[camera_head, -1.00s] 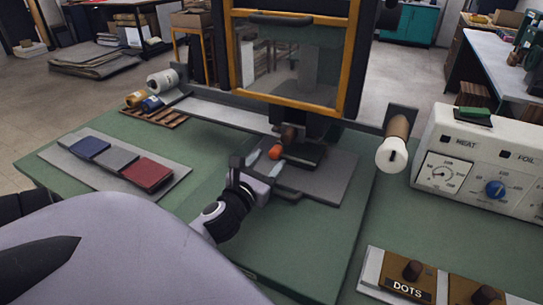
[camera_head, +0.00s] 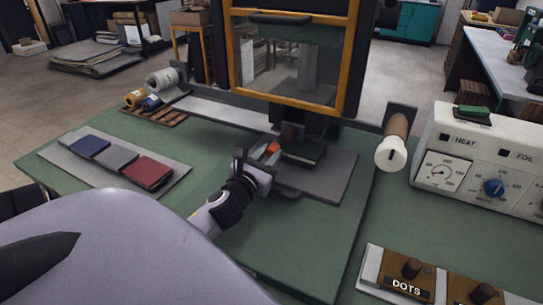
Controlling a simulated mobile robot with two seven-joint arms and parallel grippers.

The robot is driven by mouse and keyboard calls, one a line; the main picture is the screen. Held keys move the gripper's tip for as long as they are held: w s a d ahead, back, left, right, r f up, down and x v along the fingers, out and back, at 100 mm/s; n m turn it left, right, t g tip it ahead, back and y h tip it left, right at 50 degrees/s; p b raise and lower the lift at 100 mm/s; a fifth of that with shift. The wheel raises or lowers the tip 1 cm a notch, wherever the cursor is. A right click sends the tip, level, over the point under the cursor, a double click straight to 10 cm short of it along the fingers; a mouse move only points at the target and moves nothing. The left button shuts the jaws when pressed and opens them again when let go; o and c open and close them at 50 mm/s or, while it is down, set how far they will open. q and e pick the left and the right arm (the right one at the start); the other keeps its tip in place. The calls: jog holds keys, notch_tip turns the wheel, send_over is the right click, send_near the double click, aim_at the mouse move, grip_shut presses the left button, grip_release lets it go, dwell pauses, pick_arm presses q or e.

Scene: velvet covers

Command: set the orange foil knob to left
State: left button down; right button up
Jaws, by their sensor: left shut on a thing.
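The orange foil knob (camera_head: 273,148) is a small orange piece at the press, just in front of its dark bed. My left gripper (camera_head: 266,156) reaches in from the lower left and is shut on the orange knob. The gripper's fingers and body hide part of the knob, so its exact turn cannot be read. My right gripper is not in view.
The yellow-framed press guard (camera_head: 347,60) rises behind the knob. A cream control box (camera_head: 470,150) with a blue dial (camera_head: 494,188) stands at right. A white roll (camera_head: 391,154) juts out nearby. Velvet covers (camera_head: 148,172) lie on a grey board at left.

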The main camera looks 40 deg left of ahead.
pick_arm(q)
jog(key=shift+s+a, duration=0.3)
jog(key=shift+a, duration=0.65)
jog(key=shift+s+a, duration=0.3)
jog(key=shift+a, duration=0.65)
jog(key=c, duration=0.8)
grip_release()
jog(key=shift+a, duration=0.1)
jog(key=shift+c, duration=0.2)
jog(key=shift+s+d, duration=0.25)
jog(key=shift+s, duration=0.3)
jog(key=shift+b+v, duration=0.3)
jog(key=shift+v, duration=2.75)
